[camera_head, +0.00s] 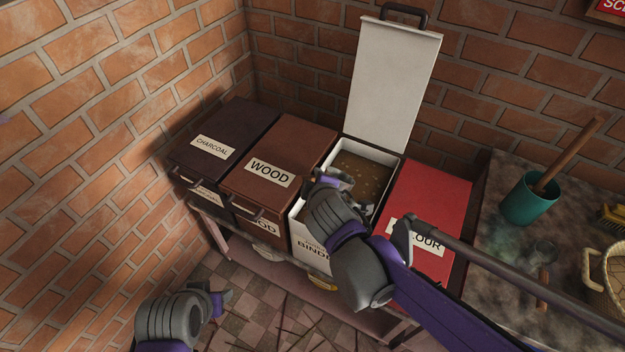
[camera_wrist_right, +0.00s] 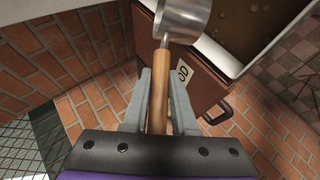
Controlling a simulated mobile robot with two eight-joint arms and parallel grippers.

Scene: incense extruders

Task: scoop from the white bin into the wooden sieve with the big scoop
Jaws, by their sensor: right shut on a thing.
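The white bin (camera_head: 305,228) stands with its white lid (camera_head: 393,85) raised, and brown speckled material (camera_head: 362,172) shows inside. My right gripper (camera_head: 338,182) is over the bin's front part, hiding some of its opening. In the right wrist view it is shut on the wooden handle (camera_wrist_right: 159,85) of the big scoop. The scoop's metal cup (camera_wrist_right: 182,18) is at the top of that view, beside the bin's opening; its contents are hidden. My left gripper (camera_head: 222,303) is low at the left, away from the bins; its jaws are unclear. I cannot identify the wooden sieve.
Closed charcoal (camera_head: 245,121), wood (camera_head: 305,150) and red (camera_head: 436,190) bins flank the white one. On the counter at right are a teal pot (camera_head: 528,200) with a wooden handle, a glass (camera_head: 543,252), a yellow brush (camera_head: 612,216) and a cut-off round basket-like thing (camera_head: 596,268).

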